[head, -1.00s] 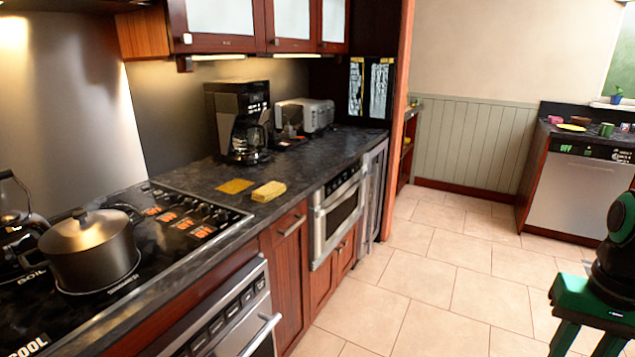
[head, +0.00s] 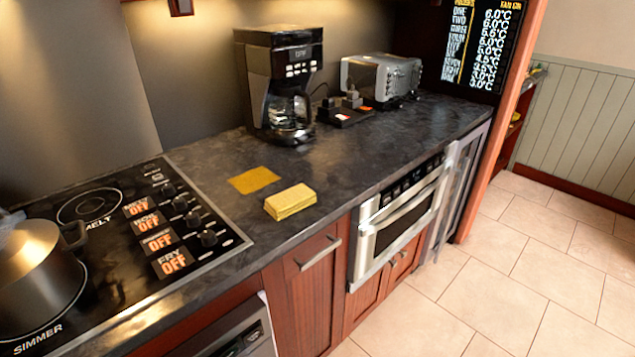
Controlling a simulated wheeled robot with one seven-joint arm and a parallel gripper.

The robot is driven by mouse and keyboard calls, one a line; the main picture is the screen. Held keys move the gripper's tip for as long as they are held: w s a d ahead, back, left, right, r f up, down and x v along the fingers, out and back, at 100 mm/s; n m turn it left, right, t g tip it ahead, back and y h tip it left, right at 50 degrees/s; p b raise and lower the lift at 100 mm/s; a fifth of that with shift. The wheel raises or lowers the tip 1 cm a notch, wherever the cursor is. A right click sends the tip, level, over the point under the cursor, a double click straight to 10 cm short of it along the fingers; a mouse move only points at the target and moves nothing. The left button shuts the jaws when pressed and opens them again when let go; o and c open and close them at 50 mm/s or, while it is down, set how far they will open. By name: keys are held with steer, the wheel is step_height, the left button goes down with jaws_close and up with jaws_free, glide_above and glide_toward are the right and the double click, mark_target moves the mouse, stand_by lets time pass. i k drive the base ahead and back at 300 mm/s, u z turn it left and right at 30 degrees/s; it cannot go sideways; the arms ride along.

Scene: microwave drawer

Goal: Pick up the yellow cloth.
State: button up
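A flat, thin yellow square (head: 254,180), which looks like the yellow cloth, lies on the dark counter (head: 215,205) between the cooktop and the coffee maker. A thicker yellow block (head: 291,201), like a sponge or a folded cloth, lies just to its right and closer to the counter's front edge. The two are close but apart. I cannot tell for certain which one is the cloth. My gripper is not in view.
A cooktop (head: 105,235) with a metal pot (head: 35,275) is at the left. A coffee maker (head: 280,85) and a toaster (head: 382,78) stand behind. A built-in microwave drawer (head: 400,220) is below the counter. Tiled floor (head: 480,280) is clear at the right.

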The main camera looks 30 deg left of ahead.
mark_target(280, 205)
steer(key=u, duration=0.5)
steer(key=i, duration=1.3)
steer(key=u, duration=0.75)
